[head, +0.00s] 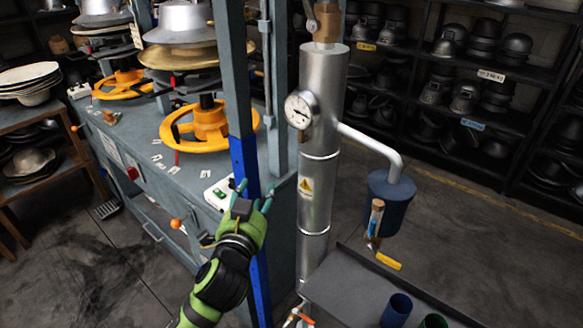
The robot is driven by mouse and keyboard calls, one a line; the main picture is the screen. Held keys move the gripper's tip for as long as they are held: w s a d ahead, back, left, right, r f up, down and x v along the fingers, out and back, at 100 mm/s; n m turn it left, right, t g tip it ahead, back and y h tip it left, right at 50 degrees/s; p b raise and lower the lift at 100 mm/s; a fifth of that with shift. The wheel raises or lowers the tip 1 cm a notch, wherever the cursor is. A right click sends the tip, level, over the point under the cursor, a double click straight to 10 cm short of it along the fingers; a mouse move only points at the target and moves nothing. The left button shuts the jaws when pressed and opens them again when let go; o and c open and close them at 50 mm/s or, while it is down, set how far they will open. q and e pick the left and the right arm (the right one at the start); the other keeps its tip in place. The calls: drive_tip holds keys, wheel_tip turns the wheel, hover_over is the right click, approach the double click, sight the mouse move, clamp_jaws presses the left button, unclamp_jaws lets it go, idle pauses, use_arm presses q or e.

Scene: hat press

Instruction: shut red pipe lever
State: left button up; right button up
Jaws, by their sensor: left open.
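A small red-orange lever (304,318) shows at the bottom edge, low by the foot of the silver vertical pipe (318,160). It is partly cut off by the frame, and its exact position cannot be told. A yellow lever (388,262) sits on a brass valve under the dark blue cylinder on the pipe's side branch. My left gripper (255,191) is open and empty, in front of the blue-painted post, left of the pipe and above the red-orange lever. My right gripper is not in view.
A grey press bench (150,150) with yellow handwheels (208,128) stands on the left. A pressure gauge (298,110) juts from the pipe. A dark tray (350,285) with blue and green cups is at lower right. Shelves of hat moulds line the back, with open floor before them.

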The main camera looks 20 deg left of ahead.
use_arm(q)
drive_tip(key=w+d+r+m+t+h, duration=0.1)
drive_tip(key=d+r+m+t+h, duration=0.2)
drive_tip(key=r, duration=0.7)
drive_tip(key=w+d+r+m+t+h, duration=0.1)
drive_tip(key=r+m+t, duration=0.35)
drive_tip(key=r, duration=0.55)
drive_tip(key=s+d+r+m+g+h, duration=0.2)
drive_tip(key=d+r+m+g+h, duration=0.45)
drive_tip(key=m+h, duration=0.55)
drive_tip(key=s+d+r+m+g+h, duration=0.2)
drive_tip(key=d+r+m+g+h, duration=0.5)
drive_tip(key=m, duration=0.9)
drive_tip(key=w+a+r+t+y, duration=0.3)
drive_tip(key=w+a+y, duration=0.1)
drive_tip(key=a+y, duration=0.35)
drive_tip(key=w+a+r+t+y, duration=0.35)
drive_tip(key=a+y, duration=0.25)
drive_tip(key=a, duration=0.3)
drive_tip(key=p+x, duration=0.4)
drive_tip(key=x, duration=0.3)
drive_tip(key=shift+d+f+p, duration=0.2)
drive_tip(key=shift+f+p, duration=0.1)
drive_tip(key=shift+f, duration=0.15)
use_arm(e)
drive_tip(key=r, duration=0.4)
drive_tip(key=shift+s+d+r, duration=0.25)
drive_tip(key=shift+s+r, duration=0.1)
